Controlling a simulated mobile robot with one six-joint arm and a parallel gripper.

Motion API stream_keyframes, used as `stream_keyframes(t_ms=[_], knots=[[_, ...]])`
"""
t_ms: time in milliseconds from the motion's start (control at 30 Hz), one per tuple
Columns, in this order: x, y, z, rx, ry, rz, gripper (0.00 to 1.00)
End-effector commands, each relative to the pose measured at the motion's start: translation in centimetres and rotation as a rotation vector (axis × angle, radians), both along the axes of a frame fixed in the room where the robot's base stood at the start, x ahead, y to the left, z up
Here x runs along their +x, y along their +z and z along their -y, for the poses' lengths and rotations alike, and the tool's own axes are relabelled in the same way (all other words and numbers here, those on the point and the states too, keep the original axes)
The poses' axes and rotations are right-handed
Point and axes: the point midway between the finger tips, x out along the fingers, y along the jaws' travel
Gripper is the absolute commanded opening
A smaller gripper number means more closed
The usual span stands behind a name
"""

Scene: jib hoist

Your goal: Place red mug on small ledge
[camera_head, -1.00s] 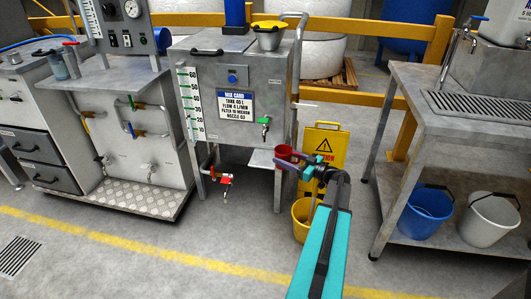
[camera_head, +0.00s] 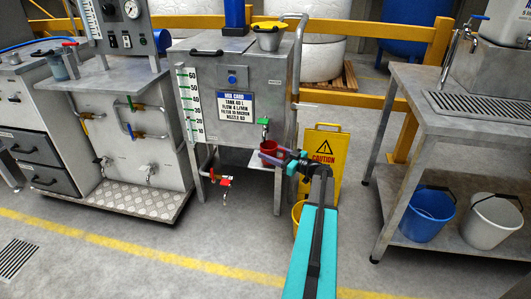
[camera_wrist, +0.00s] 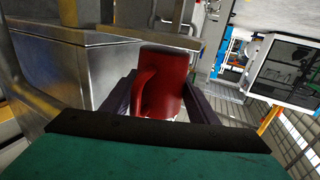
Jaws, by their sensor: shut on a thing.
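The red mug (camera_head: 268,147) is between the fingers of my gripper (camera_head: 279,157), which is shut on it. In the wrist view the mug (camera_wrist: 165,82) fills the middle between the two dark fingers (camera_wrist: 158,100), its handle facing the camera. The small ledge (camera_head: 258,162) is a pale shelf on the front of the grey tank, below the green-handled tap (camera_head: 264,122). The mug appears at the ledge, under the tap. I cannot tell whether its base touches the ledge; the mug and my gripper hide part of it.
The grey tank (camera_head: 215,70) carries a mix card and a lower red-handled valve (camera_head: 224,182). A yellow caution sign (camera_head: 323,160) and a partly hidden yellow bucket (camera_head: 298,212) stand close to my arm. A steel bench (camera_head: 440,120) is at right.

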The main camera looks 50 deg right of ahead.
Motion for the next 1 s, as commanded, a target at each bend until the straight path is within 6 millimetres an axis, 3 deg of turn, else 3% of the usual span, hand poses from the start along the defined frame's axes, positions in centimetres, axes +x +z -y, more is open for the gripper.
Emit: stream_keyframes(t_ms=[200, 833, 867, 933, 1000], knots=[[2.9, -0.4, -0.5, 0.001, 0.002, 0.001, 0.31], [2.7, -0.9, -0.5, 0.001, 0.002, 0.001, 0.31], [2.7, -0.9, -0.5, 0.0, 0.001, 0.0, 0.59], [2.7, -0.9, -0.5, 0.0, 0.002, 0.0, 0.71], [2.7, -0.9, -0.5, 0.0, 0.002, 0.0, 0.73]])
